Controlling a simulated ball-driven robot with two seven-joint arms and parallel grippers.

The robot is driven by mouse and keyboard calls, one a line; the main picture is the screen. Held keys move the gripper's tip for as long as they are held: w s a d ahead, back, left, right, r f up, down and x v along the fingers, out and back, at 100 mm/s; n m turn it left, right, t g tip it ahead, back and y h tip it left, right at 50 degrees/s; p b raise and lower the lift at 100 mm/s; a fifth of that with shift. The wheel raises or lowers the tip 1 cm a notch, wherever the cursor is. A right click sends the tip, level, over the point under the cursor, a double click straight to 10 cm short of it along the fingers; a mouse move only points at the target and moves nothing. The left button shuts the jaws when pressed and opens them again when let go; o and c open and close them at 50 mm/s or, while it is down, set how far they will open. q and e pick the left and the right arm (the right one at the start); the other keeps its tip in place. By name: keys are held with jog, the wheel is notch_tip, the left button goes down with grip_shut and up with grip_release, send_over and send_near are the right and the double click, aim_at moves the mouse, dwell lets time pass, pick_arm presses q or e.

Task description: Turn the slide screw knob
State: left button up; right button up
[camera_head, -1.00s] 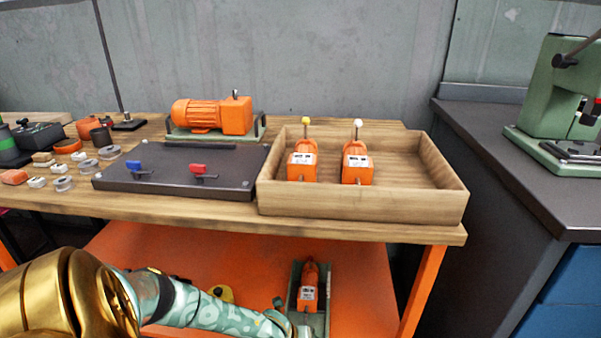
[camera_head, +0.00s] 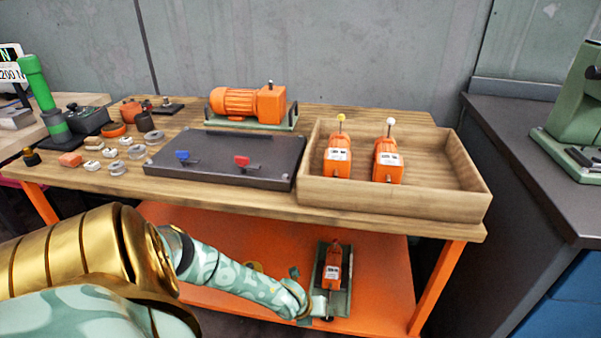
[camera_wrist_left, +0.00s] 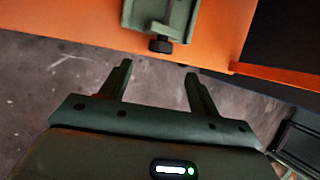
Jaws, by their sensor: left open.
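The slide screw knob is a small dark knob (camera_wrist_left: 160,45) on the end of a green slide base (camera_wrist_left: 182,18) at the top of the left wrist view. In the head view, this green base (camera_head: 345,300) sits on the orange lower shelf and carries an orange unit (camera_head: 333,265). My left gripper (camera_wrist_left: 158,72) is open and empty. Its fingertips point at the knob, one to each side, with a gap short of it. In the head view, my left gripper (camera_head: 312,306) is small beside the front of the base, its fingers hard to make out.
The orange lower shelf (camera_head: 385,285) lies under the wooden workbench (camera_head: 240,203). On the bench are a wooden tray (camera_head: 400,208) with two orange units, a dark panel (camera_head: 225,160) with blue and red levers, and an orange motor (camera_head: 240,101). Open floor shows before the shelf.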

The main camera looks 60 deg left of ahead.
pick_arm(q)
jog(key=p+v, duration=0.4)
jog(key=v, duration=0.3)
jog(key=shift+s+r, duration=0.15)
jog(key=shift+r, duration=0.05)
pick_arm(e)
jog(key=shift+m+y, duration=0.3)
jog(key=shift+m, duration=0.4)
jog(key=s+a+r, duration=0.2)
jog(key=s, duration=0.1)
jog(key=shift+s+r, duration=0.25)
jog(key=shift+r, duration=0.05)
